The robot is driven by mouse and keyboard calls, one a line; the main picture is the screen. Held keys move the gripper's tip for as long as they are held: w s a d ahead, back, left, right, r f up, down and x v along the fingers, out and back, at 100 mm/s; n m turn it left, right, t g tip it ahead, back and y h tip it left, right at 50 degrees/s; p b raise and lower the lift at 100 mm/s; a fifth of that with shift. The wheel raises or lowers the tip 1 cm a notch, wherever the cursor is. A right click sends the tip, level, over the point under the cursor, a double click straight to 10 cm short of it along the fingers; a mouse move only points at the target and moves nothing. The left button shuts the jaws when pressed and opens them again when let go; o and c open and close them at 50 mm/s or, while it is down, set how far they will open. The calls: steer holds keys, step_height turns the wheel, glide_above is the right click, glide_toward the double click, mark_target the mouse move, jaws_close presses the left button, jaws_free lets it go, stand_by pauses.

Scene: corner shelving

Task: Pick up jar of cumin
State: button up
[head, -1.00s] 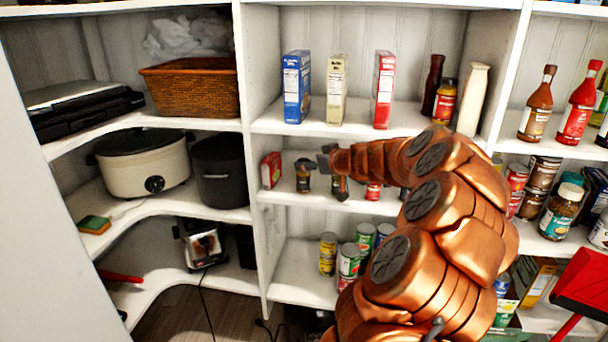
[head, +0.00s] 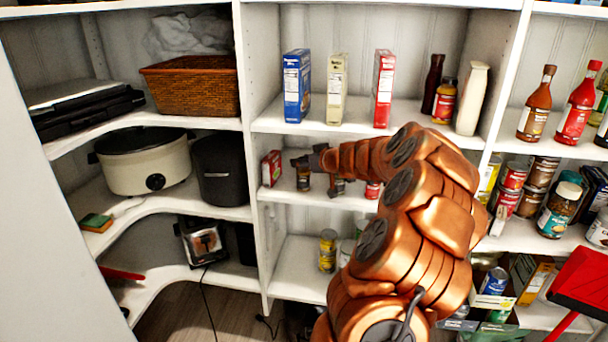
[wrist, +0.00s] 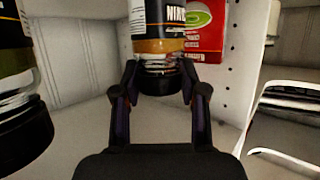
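A small dark-lidded spice jar (head: 303,182) stands on the middle shelf, right of a small red box. The jar also shows in the wrist view (wrist: 158,45), lid downward in that picture, with an orange-brown band and a dark label partly cut off; I cannot read its full name. My gripper (head: 297,162) is at this jar's lid. In the wrist view my gripper (wrist: 159,78) has its two fingers apart, one on each side of the lid, with what looks like a narrow gap. A second dark-lidded jar (wrist: 22,110) is close on the left there.
The red box (head: 271,169) stands beside the jar, near the shelf's left upright; it also shows in the wrist view (wrist: 205,32). The shelf above holds a blue box (head: 297,86) and other boxes. A yellow can (head: 327,250) stands on the shelf below.

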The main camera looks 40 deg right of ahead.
steer(key=c, duration=0.7)
steer(key=shift+r, duration=0.1)
